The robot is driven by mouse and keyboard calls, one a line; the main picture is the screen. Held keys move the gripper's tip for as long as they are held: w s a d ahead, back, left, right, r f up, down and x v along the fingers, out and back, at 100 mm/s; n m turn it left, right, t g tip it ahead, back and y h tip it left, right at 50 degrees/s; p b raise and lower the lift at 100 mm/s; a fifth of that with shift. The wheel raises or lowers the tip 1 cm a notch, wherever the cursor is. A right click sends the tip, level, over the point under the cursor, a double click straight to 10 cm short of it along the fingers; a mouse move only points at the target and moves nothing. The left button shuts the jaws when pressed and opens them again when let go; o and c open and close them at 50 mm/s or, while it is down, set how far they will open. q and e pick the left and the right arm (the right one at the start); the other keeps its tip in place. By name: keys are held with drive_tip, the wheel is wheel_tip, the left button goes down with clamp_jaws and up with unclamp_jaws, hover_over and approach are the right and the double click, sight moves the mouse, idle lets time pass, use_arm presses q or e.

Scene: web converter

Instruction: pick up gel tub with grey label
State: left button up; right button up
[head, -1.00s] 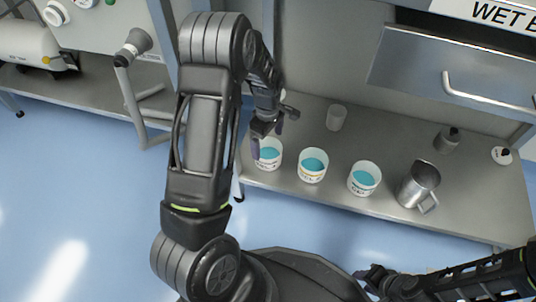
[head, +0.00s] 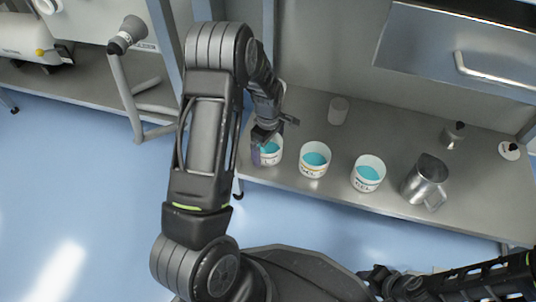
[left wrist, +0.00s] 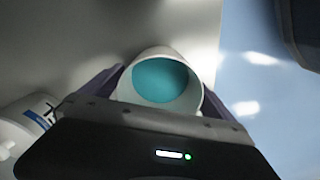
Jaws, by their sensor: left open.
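Three white tubs of teal gel stand in a row on the steel bench: the left tub (head: 271,153), the middle tub (head: 314,159) and the right tub (head: 368,173). The label colours are too small to tell for sure, so I cannot tell which is grey. My left gripper (head: 267,146) is open at the left tub and partly hides it. In the left wrist view this tub (left wrist: 160,82) stands between the two spread fingers, its lower part hidden by the gripper body. My right gripper (head: 376,280) is at the lower right, away from the tubs; its jaws are unclear.
A steel jug (head: 426,180) stands right of the tubs. A clear beaker (head: 338,110) is behind them, and a dark-capped bottle (head: 454,134) is at the back right. A white container with a label (left wrist: 22,130) lies close left in the wrist view. The bench's front edge is near the tubs.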

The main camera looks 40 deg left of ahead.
use_arm(q)
drive_tip(key=shift+f, duration=0.15)
drive_tip(key=shift+c, duration=0.2)
idle(0.3)
drive_tip(key=c, duration=1.4)
